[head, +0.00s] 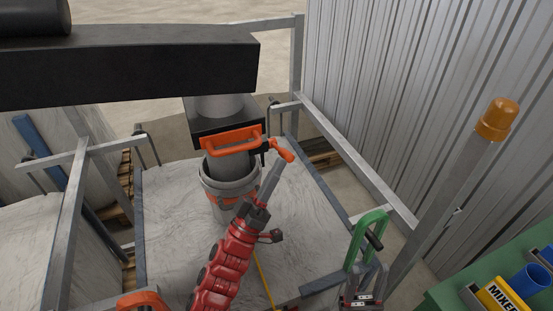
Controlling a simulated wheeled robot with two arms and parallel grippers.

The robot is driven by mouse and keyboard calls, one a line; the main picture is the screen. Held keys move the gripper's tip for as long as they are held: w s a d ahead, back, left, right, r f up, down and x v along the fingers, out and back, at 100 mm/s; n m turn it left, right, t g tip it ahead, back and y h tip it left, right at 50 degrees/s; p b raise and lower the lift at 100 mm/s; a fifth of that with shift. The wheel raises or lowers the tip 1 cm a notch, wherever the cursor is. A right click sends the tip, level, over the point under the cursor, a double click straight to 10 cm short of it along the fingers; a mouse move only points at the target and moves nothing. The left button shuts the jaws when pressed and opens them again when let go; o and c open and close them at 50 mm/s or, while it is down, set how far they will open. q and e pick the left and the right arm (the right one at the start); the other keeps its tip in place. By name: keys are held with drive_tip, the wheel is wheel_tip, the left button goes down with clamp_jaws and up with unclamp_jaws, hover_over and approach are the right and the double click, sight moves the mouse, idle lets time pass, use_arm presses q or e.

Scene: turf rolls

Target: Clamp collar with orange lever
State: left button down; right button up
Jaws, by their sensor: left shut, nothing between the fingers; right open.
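A grey bucket-like cuff (228,183) hangs under the collar, above a pale bulk bag top (175,215) in a metal frame (345,160). A post with an amber lamp (497,118) stands right. A green table (445,297) holds a blue cup (528,280) and a yellow MIXER box (499,295).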

use_arm(q)
drive_tip(key=s+b, duration=0.1)
drive_tip(key=s, duration=0.5)
drive_tip(key=shift+s+r, duration=0.15)
drive_tip(key=shift+r, duration=0.2)
